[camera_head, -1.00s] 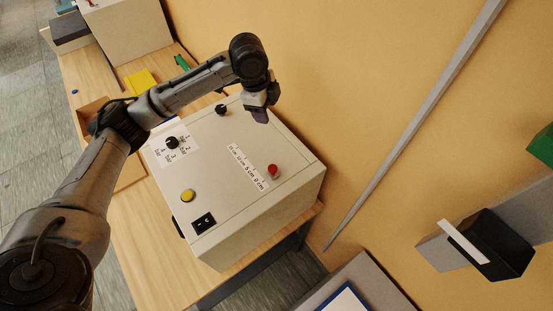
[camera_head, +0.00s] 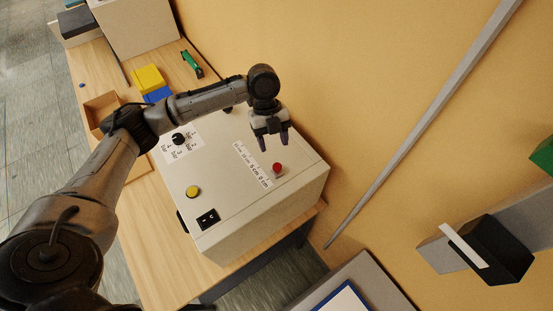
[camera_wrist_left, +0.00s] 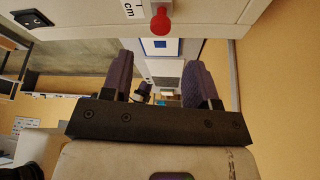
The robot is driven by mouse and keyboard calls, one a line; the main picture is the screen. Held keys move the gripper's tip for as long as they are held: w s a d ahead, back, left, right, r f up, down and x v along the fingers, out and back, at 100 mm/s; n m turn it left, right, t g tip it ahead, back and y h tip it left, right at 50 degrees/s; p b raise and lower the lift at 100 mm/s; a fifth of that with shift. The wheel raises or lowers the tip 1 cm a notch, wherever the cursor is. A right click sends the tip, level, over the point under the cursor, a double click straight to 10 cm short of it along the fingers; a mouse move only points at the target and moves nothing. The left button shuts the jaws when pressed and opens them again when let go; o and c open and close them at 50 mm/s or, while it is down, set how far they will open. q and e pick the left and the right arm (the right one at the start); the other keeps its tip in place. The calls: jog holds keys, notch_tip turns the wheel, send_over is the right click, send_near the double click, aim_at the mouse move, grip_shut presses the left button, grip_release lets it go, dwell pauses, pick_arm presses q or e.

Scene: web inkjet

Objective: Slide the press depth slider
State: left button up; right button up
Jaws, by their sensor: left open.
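The press depth slider shows as a red knob (camera_head: 278,168) beside a white scale strip with cm marks (camera_head: 253,165), on the top face of a cream control box (camera_head: 240,206). The knob is near the right end of the strip. My left gripper (camera_head: 275,148) is open and empty, its dark purple fingers just behind the knob and apart from it. In the left wrist view the red knob (camera_wrist_left: 161,20) is at the top, beyond and between the two spread fingers (camera_wrist_left: 160,72). My right gripper is not in view.
On the box are a yellow button (camera_head: 193,191), a black rocker switch (camera_head: 208,219) and a black rotary dial (camera_head: 179,139). Yellow (camera_head: 148,78) and blue (camera_head: 157,95) items lie on the wooden table behind. A tan wall stands close on the right.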

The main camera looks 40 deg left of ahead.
aim_at(277, 166)
pick_arm(q)
jog(key=p+x, duration=0.1)
jog(key=x, duration=0.6)
jog(key=shift+f, duration=0.2)
jog(key=shift+d, duration=0.1)
jog(key=shift+c, duration=0.5)
grip_shut()
